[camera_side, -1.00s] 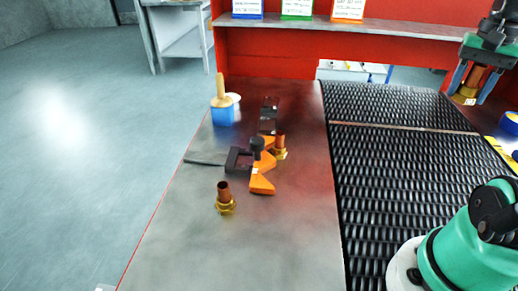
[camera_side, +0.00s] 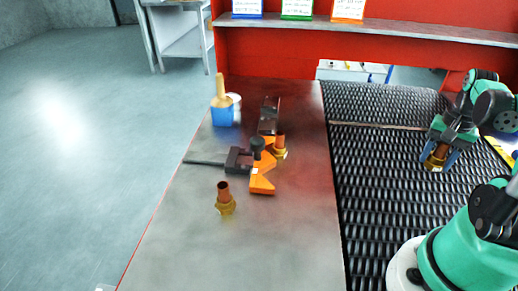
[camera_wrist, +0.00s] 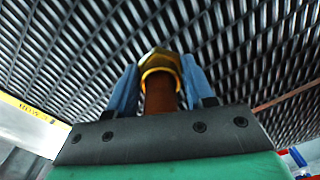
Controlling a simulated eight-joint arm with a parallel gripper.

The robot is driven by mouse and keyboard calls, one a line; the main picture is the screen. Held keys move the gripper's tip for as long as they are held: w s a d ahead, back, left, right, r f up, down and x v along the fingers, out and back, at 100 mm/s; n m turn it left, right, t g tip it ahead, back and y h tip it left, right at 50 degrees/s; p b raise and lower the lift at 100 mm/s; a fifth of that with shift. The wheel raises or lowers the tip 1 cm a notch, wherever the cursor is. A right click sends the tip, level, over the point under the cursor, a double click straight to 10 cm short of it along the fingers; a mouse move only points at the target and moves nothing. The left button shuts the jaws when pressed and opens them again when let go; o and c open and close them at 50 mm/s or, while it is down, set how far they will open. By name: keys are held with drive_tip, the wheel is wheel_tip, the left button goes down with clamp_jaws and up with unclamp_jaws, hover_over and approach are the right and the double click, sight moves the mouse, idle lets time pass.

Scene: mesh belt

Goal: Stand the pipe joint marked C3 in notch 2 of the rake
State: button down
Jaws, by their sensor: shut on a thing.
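My gripper (camera_side: 436,164) is shut on a copper pipe joint with a brass collar (camera_side: 438,156) and holds it over the mesh belt. In the wrist view the joint (camera_wrist: 160,92) sits between the two blue fingers, collar toward the fingertips. The orange notched piece, which looks like the rake (camera_side: 262,184), lies on the metal table at the left, far from my gripper. A second pipe joint (camera_side: 280,146) stands upright against its right side; whether it is in a notch I cannot tell. A third joint (camera_side: 225,200) stands nearer the camera. No C3 mark or notch numbers are readable.
A black clamp-like part (camera_side: 238,160) with a dark knob (camera_side: 257,145) adjoins the rake. A dark block (camera_side: 269,112) and a blue holder with a wooden-handled tool (camera_side: 222,114) stand behind. The belt (camera_side: 390,200) is clear; a shelf (camera_side: 390,32) spans the back.

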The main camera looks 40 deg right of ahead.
sight(422, 182)
drive_tip(key=shift+f, duration=2.25)
drive_tip(key=shift+f, duration=0.1)
drive_tip(key=shift+c, duration=1.7)
unclamp_jaws()
wheel_tip(422, 182, up, 12)
drive_tip(key=shift+a+r, duration=0.1)
drive_tip(key=w+a+n+t+h, duration=0.1)
drive_tip(key=w+a+n+t, duration=0.4)
drive_tip(key=w+a+n, duration=0.6)
drive_tip(key=w+a+r, duration=0.1)
drive_tip(key=a, duration=0.3)
drive_tip(key=shift+w+a, duration=0.2)
drive_tip(key=shift+w, duration=0.1)
drive_tip(key=a+n, duration=0.1)
drive_tip(key=a, duration=0.1)
drive_tip(key=a+n+t, duration=0.1)
drive_tip(key=a, duration=0.1)
drive_tip(key=w+a+n+t+y, duration=0.1)
drive_tip(key=a+n, duration=0.1)
drive_tip(key=shift+a+r, duration=0.1)
drive_tip(key=shift+r, duration=0.05)
drive_tip(key=shift+c, duration=1)
